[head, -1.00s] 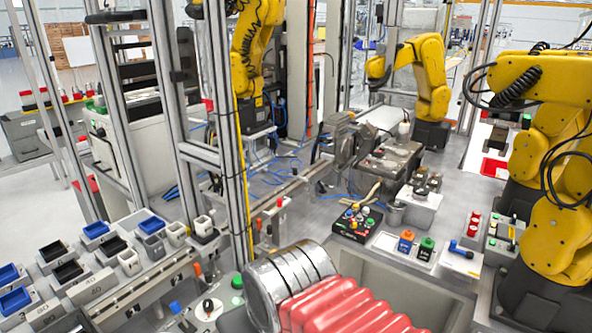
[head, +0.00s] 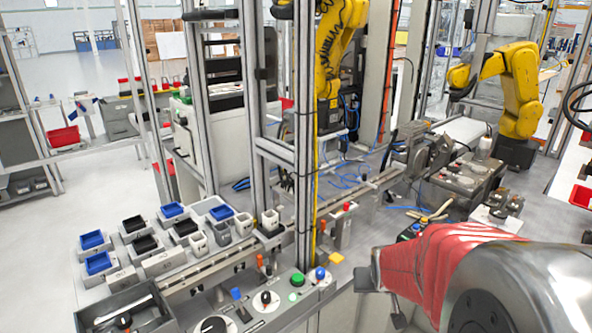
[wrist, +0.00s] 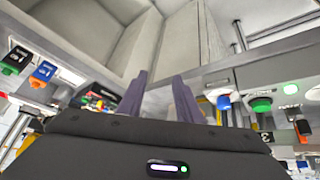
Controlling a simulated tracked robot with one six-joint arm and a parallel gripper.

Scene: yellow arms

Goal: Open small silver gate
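My gripper (wrist: 160,92) shows two dark purple-grey fingers in the wrist view. They stand apart with nothing between them. In the head view its end (head: 384,288) is beyond my red-sleeved arm, at the front right of the control panel, partly hidden. I cannot pick out a small silver gate with certainty. Tall silver aluminium posts with a cross-bar (head: 277,150) stand left of centre in the head view, behind the panel, away from my gripper. I cannot tell whether any part of them is hinged.
A panel with a green button (head: 297,279) and a blue button (head: 320,273) lies in front of the posts. Several small bins (head: 98,263) cover the bench at left. Yellow robot arms (head: 520,90) stand behind. Open floor (head: 60,260) lies at far left.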

